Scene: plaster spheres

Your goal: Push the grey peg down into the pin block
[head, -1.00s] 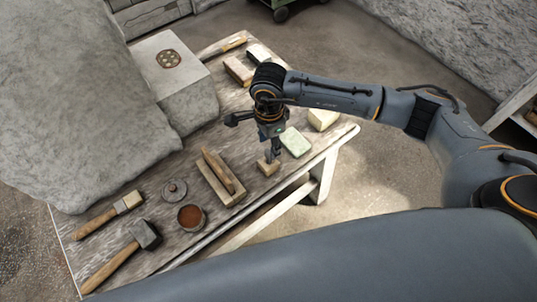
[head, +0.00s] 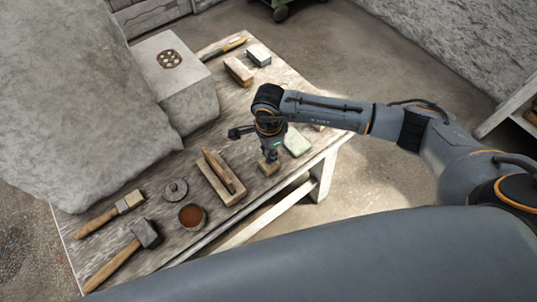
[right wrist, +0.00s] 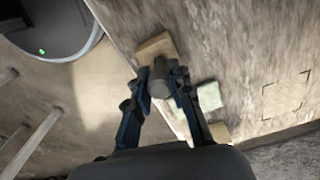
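The pin block (head: 269,169) is a small wooden block near the bench's right-hand edge. It also shows in the right wrist view (right wrist: 153,46). My right gripper (head: 271,156) points down just over the block. In the right wrist view the grey peg (right wrist: 159,82) is a short round pin with its end toward the camera. The two fingers of my right gripper (right wrist: 160,77) close on it from both sides. The peg's lower end is hidden, so how deep it sits cannot be told. My left gripper is not in view.
A wooden float (head: 222,180) stands left of the block, and a pale green bar (head: 297,143) to its right. A bowl of reddish powder (head: 191,216), a mallet (head: 146,233) and a brush (head: 128,202) lie farther left. A plaster block (head: 190,100) is behind.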

